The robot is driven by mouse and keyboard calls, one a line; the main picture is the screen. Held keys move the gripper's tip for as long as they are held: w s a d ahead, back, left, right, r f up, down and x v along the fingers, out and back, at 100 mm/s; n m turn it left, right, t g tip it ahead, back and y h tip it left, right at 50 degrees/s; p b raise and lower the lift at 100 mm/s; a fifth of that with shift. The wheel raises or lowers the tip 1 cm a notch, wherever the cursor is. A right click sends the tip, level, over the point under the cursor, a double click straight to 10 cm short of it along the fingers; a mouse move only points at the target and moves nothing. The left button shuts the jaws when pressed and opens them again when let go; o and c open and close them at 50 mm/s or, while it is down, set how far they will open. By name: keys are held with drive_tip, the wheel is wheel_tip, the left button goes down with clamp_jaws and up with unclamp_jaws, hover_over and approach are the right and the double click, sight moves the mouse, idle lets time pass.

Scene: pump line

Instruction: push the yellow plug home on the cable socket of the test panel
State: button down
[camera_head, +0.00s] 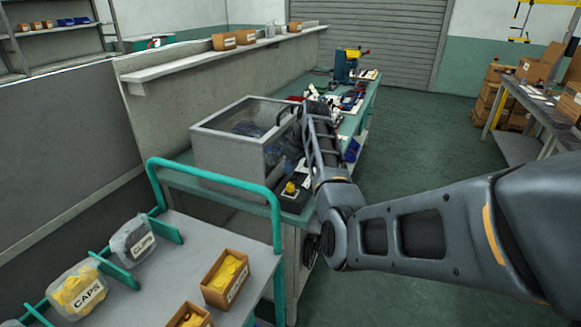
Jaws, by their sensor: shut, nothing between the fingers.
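My arm reaches in from the right and bends away over the bench, with its far end beside the grey box with the clear lid (212,146). I cannot make out my gripper's fingers. A small yellow piece (290,188) sits on a dark block (293,201) at the near end of the bench, left of my arm. I cannot tell whether it is the yellow plug. The test panel and its cable socket cannot be made out with certainty, and my arm covers part of that area.
The green bench (365,112) runs away behind my arm, with tools and a blue machine (346,66) at its far end. A trolley (165,278) with teal rails stands in front, holding boxes of yellow parts. Open floor (415,140) lies to the right.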

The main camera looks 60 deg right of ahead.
sight(291, 184)
drive_tip(key=shift+f+b, duration=1.05)
drive_tip(key=shift+f, duration=0.9)
idle(0.5)
drive_tip(key=shift+r+p, duration=1.1)
drive_tip(key=shift+r, duration=2.75)
